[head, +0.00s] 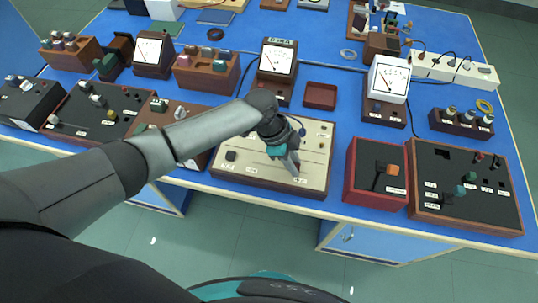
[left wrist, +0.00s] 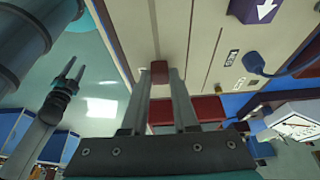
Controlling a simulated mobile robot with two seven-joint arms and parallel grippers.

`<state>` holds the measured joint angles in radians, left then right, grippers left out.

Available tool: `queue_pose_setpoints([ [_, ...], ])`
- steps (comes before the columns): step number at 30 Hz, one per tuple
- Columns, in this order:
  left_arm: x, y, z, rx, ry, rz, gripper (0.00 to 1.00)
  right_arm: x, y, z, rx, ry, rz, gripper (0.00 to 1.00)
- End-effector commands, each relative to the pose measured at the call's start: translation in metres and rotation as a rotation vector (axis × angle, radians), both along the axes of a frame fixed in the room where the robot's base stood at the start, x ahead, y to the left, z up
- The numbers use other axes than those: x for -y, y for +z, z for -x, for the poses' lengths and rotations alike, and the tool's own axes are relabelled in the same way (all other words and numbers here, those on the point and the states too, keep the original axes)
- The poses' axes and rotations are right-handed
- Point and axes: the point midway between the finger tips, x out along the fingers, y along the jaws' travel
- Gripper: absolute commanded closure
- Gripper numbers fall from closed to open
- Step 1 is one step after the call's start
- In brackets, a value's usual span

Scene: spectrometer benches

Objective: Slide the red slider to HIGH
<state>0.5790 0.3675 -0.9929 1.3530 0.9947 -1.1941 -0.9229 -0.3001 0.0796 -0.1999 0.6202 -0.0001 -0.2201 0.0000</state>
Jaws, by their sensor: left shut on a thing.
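The beige panel (head: 262,160) sits in a wooden frame at the front edge of the blue bench and has long slots. My left gripper (head: 293,166) reaches down to the right part of this panel. In the left wrist view, its two fingers (left wrist: 159,78) are shut on the small red slider (left wrist: 159,70), which sits between the tips at a slot. The scale labels are too small to read. My right gripper (left wrist: 74,70) shows in the left wrist view at the left, over the floor, with its fingers apart and nothing between them.
A red box with a black top (head: 376,165) stands just right of the panel, and a dark board with knobs (head: 465,205) is beyond it. White-faced meters (head: 389,82) stand behind. A small red tray (head: 320,96) lies behind the panel. Floor lies before the bench edge.

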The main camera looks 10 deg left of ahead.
Motion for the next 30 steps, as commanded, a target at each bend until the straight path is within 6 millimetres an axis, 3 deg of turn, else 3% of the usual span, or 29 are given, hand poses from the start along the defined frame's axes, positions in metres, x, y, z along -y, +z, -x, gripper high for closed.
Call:
queue_pose_setpoints([
  [4,0.016,0.000,0.000,0.000,0.001,-0.002,1.00,0.000,0.000,0.000,0.000,0.000,0.000,0.50],
  [14,0.021,0.000,0.001,0.001,0.000,0.000,1.00,0.000,-0.001,0.000,0.000,0.000,0.000,0.50],
  [15,0.021,0.000,0.001,0.001,0.000,0.001,0.72,0.000,-0.001,0.000,0.000,0.000,0.000,0.50],
  [21,0.020,0.000,0.001,0.001,0.000,-0.001,0.49,0.000,-0.001,0.000,0.000,0.000,0.000,0.50],
  [23,0.020,0.000,0.000,0.001,0.000,-0.002,0.43,0.000,-0.001,0.000,0.000,0.000,0.000,0.50],
  [30,0.019,0.000,0.000,0.001,0.001,-0.004,0.43,0.000,0.000,0.000,0.000,0.000,0.000,0.50],
])
